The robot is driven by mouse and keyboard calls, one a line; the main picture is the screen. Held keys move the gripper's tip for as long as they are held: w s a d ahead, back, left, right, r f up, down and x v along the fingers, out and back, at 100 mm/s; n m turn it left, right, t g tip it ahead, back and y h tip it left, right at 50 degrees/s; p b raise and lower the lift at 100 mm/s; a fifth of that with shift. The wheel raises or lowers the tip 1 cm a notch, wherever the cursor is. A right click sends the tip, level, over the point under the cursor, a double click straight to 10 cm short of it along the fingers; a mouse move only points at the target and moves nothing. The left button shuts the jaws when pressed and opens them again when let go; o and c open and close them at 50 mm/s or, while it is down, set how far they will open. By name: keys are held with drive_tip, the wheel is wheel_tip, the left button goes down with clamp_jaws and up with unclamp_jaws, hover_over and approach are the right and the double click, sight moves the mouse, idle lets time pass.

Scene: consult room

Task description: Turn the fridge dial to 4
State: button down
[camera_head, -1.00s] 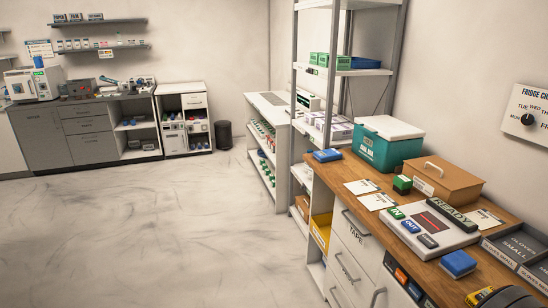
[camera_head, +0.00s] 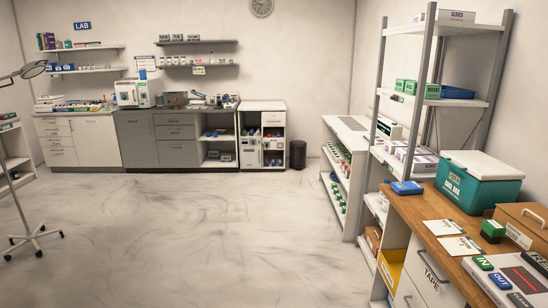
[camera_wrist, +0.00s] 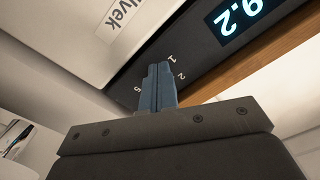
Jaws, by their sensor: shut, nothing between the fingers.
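In the wrist view, my gripper (camera_wrist: 159,68) has its two blue-grey fingers together, with nothing seen between them. They point at a dark panel (camera_wrist: 205,66) that carries the numbers 1, 2 and 5, partly around the fingertips. The dial itself cannot be made out; the fingers cover the middle of the numbers, and 3 and 4 do not show. I cannot tell whether the fingertips touch the panel. A lit display (camera_wrist: 238,18) on the panel reads 9.2, seen tilted. My gripper does not show in the head view.
In the wrist view, a pale surface with a label (camera_wrist: 122,22) lies left of the panel, and a wooden edge (camera_wrist: 262,52) runs at the right. In the head view, a wooden counter (camera_head: 410,205) holds a teal cool box (camera_head: 470,190).

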drive_tip(key=a, duration=0.6)
drive_tip(key=shift+w+f, duration=0.2)
drive_tip(key=shift+w, duration=0.05)
idle(0.3)
drive_tip(key=s+d, duration=0.1)
drive_tip(key=d, duration=0.5)
drive_tip(key=shift+s+f, duration=0.35)
drive_tip(key=shift+f, duration=0.1)
drive_tip(key=shift+s+r, duration=0.1)
drive_tip(key=shift+r, duration=0.15)
idle(0.6)
